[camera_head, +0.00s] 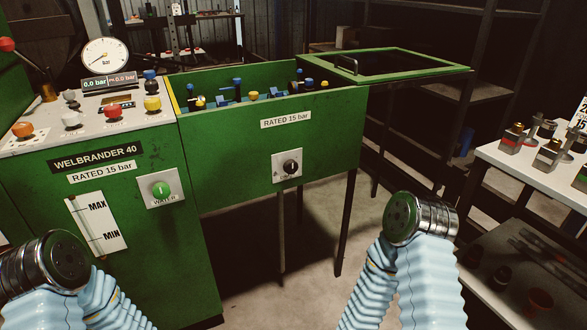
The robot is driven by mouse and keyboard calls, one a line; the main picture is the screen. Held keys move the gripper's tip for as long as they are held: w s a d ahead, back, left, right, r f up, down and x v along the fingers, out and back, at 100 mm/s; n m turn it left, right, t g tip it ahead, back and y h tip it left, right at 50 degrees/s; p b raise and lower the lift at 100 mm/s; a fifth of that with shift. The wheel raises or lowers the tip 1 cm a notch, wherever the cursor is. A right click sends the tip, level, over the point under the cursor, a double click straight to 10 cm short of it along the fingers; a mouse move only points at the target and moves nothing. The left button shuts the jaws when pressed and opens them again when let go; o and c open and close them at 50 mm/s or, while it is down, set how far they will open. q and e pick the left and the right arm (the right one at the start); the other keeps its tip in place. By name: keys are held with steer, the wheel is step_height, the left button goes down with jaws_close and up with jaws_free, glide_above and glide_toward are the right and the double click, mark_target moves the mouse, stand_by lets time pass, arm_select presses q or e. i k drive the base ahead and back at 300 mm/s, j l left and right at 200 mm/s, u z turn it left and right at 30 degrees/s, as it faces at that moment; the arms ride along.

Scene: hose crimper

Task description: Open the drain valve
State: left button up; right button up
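A green machine labelled WELBRANDER 40 (98,158) stands at left, joined to a green test trough (230,150) labelled RATED 15 bar. A black rotary knob (290,167) on a pale plate sits on the trough's front; its label is too small to read. Several blue-handled and yellow-topped fittings (238,88) show inside the trough. I cannot tell which of these is the drain valve. Parts of both my arms show at the lower left and lower middle right, apart from the machine. Neither gripper's fingers can be seen.
A gauge (106,55) and a 0.0 bar display (109,80) sit on the console. A white table (520,172) with metal parts stands right. Floor between is clear.

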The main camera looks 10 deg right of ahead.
mark_target(291, 166)
steer(key=i+l+u, duration=0.1)
steer(key=l, duration=0.3)
steer(key=i+l+u, duration=0.15)
steer(key=l, duration=0.25)
steer(key=i+l+u, duration=0.1)
steer(key=l, duration=0.3)
steer(key=i+l+u, duration=0.15)
steer(key=l, duration=0.25)
steer(key=i, duration=0.05)
